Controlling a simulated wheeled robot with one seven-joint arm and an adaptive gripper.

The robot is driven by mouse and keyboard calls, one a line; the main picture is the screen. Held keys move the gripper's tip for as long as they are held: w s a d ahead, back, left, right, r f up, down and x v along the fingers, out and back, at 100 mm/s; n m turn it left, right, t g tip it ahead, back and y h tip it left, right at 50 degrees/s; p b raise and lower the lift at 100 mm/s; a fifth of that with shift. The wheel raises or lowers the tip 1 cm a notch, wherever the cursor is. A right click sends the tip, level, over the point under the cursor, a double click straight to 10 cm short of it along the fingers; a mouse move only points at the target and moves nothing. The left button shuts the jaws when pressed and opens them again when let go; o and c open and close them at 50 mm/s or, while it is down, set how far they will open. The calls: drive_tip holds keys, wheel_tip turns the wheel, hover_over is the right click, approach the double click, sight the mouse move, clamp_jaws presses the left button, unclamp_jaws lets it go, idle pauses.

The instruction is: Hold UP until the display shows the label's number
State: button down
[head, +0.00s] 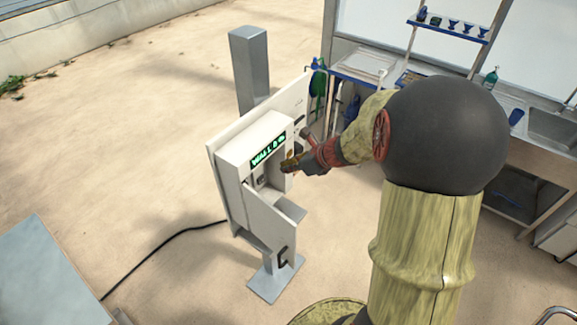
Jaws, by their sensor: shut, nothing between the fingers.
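The white tray seeder (235,165) stands on a grey post in the middle of the view. Its dark display (267,149) shows green characters too small and slanted to read surely. My gripper (287,165) is shut and empty, at the right part of the seeder's front just below and right of the display. A small yellow part (291,153) shows close by the fingertips. My gripper and arm hide much of the button area, so I cannot tell which button is UP or whether the fingertips touch it. I cannot make out the label.
A black cable (160,250) runs from the seeder over the sandy floor to the lower left. A grey table corner (50,285) is at the lower left. A bench with a sink (552,125) and shelves stands behind on the right. The floor at left is clear.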

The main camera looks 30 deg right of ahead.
drive_tip(key=w+a+f, duration=0.2)
drive_tip(key=w+f, duration=0.2)
drive_tip(key=w, duration=0.4)
drive_tip(key=shift+a+f+p, duration=0.2)
drive_tip(key=shift+a+p, duration=0.15)
drive_tip(key=shift+a, duration=0.05)
